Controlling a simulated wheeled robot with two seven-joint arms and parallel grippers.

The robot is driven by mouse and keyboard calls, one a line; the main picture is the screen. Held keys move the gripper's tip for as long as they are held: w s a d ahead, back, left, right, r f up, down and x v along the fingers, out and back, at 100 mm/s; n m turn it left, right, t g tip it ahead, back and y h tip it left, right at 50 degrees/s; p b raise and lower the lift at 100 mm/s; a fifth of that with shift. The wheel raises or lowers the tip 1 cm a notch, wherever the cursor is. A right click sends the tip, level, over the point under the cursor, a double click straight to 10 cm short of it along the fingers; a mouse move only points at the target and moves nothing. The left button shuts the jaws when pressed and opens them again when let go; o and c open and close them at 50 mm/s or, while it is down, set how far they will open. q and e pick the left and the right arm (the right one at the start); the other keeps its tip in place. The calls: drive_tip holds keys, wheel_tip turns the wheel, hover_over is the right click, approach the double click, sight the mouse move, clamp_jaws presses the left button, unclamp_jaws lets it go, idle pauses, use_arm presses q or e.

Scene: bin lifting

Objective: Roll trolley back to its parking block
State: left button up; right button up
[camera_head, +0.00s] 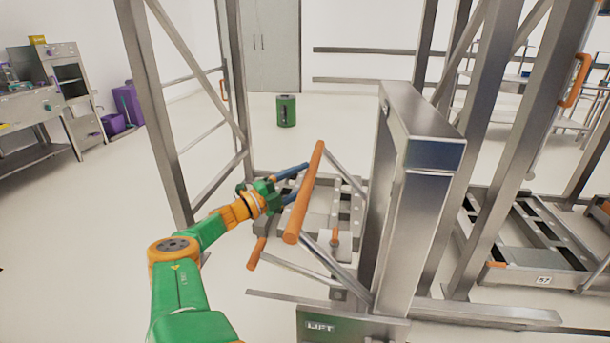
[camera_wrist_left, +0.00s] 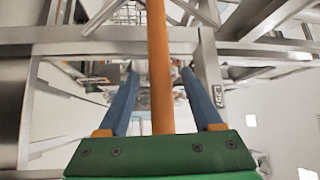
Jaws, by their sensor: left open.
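An orange bar handle (camera_head: 305,190) slopes up on grey struts above a grey metal frame with a slotted bed (camera_head: 345,222), which looks like the trolley. My left gripper (camera_head: 303,178) has green and blue parts and is at this handle. In the left wrist view the orange bar (camera_wrist_left: 160,60) runs between the two blue fingers of the left gripper (camera_wrist_left: 159,74). The fingers are open, with a gap on each side of the bar. I cannot make out a parking block. My right gripper is out of view.
A steel lift column (camera_head: 415,190) with a LIFT plate (camera_head: 321,327) stands right of the handle. Steel posts (camera_head: 160,110) rise at left and right. Another low metal frame numbered 57 (camera_head: 544,279) lies at right. A green bin (camera_head: 287,110) stands behind.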

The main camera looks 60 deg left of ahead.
use_arm(q)
drive_tip(key=s+p, duration=0.2)
drive_tip(key=s, duration=0.4)
drive_tip(key=shift+s+d+f, duration=0.15)
drive_tip(key=shift+d+f, duration=0.1)
drive_tip(key=shift+f, duration=0.05)
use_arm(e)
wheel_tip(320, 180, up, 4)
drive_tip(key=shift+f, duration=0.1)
